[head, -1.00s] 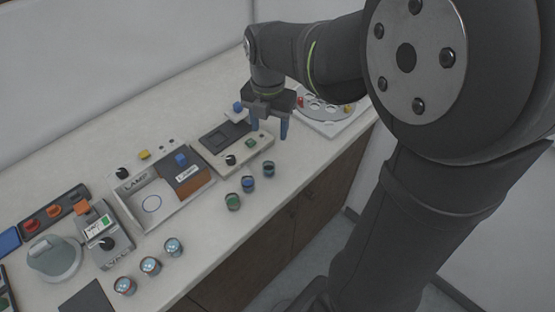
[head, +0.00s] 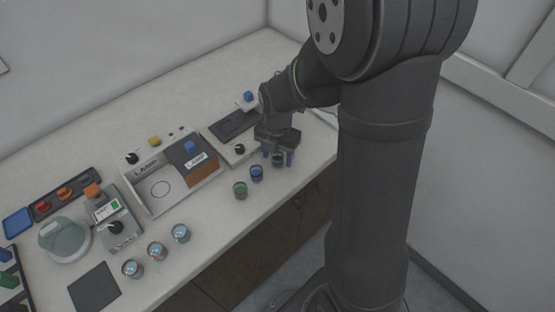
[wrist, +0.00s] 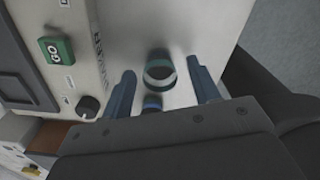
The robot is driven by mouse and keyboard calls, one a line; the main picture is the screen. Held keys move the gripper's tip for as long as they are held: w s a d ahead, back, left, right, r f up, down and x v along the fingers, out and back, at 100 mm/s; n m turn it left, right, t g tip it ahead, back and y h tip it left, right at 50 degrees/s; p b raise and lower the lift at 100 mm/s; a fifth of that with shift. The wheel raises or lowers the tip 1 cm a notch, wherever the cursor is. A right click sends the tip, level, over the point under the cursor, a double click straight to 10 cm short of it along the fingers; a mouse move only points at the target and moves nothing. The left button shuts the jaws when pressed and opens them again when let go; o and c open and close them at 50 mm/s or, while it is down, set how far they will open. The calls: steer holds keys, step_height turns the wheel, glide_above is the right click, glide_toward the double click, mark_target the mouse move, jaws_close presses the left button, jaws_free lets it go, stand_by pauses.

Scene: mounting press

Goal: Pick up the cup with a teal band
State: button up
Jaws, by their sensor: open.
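The cup with a teal band (wrist: 160,76) stands upright on the counter; in the wrist view it shows from above as a round rim with a teal edge. It is also in the head view (head: 278,161), partly hidden by my fingers. My gripper (head: 278,155) is open above this cup, its blue fingers to either side of it. In the wrist view the fingers lie left and right of the cup with gaps on both sides. A blue-banded cup (head: 256,173) and a green-banded cup (head: 240,189) stand to its left.
Behind the cup is a machine with a green GO button (wrist: 57,50) and a black knob (wrist: 88,107). A tray labelled LAMP (head: 155,206) stands left of it. Three more cups (head: 157,251) stand near the front edge. The counter's front edge is close to the cups.

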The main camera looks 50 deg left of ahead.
steer(key=shift+f, duration=0.55)
steer(key=c, duration=1.1)
steer(key=shift+o, duration=0.2)
steer(key=shift+r, duration=0.1)
